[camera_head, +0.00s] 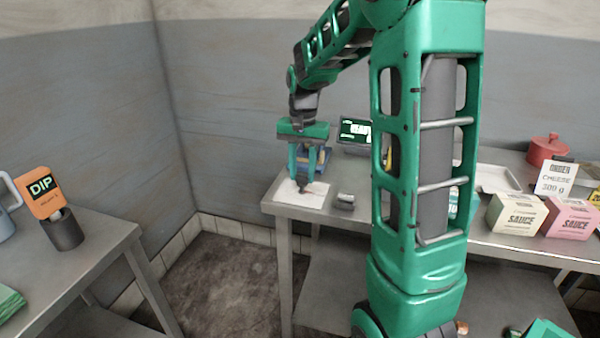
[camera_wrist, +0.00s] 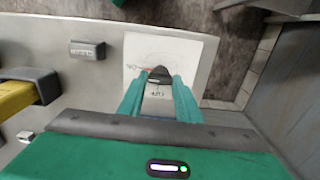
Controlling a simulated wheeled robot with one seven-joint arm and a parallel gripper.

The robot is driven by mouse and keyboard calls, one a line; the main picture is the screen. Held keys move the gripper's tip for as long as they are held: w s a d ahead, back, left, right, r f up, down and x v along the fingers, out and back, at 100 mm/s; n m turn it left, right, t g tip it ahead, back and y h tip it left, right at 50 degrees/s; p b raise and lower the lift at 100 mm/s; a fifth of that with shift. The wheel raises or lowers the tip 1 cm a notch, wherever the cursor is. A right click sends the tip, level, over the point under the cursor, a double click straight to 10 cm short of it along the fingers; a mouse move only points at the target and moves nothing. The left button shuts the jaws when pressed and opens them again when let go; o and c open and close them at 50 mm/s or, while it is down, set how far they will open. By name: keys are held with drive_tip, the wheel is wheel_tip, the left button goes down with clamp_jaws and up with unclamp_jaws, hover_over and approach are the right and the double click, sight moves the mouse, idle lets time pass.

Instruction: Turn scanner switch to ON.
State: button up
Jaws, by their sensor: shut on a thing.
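A white square panel (camera_head: 316,197) lies on the metal table near its left front corner, and the wrist view shows it as well (camera_wrist: 190,52). A small dark switch knob (camera_wrist: 158,72) sits on the panel, with faint markings beside it that I cannot read. My gripper (camera_head: 303,184) points down over the panel. In the wrist view, its two green fingers (camera_wrist: 159,84) are closed around the knob. The fingers hide part of the knob and the panel's lower part. I cannot make out the switch's setting.
A small grey labelled block (camera_head: 345,201) sits right of the panel. A dark screen (camera_head: 355,131) and a yellow-and-dark object (camera_wrist: 20,95) stand nearby. White and pink boxes (camera_head: 516,215) and a red pot (camera_head: 546,148) are farther right. The wall is close on the left.

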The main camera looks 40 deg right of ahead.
drive_tip(key=shift+w+a+r, duration=0.15)
drive_tip(key=shift+w, duration=0.05)
drive_tip(key=o, duration=1)
drive_tip(key=shift+o, duration=0.2)
drive_tip(key=shift+s, duration=0.1)
wheel_tip(320, 180, up, 11)
drive_tip(key=shift+f, duration=0.2)
drive_tip(key=s+a+f+n, duration=0.1)
drive_tip(key=s+f, duration=0.2)
drive_tip(key=s, duration=0.6)
drive_tip(key=s+a+f+n, duration=0.1)
drive_tip(key=s+f, duration=0.3)
drive_tip(key=s, duration=0.6)
drive_tip(key=s+a+f+n, duration=0.1)
drive_tip(key=s+f+n, duration=0.1)
drive_tip(key=s, duration=0.8)
drive_tip(key=shift+f, duration=0.9)
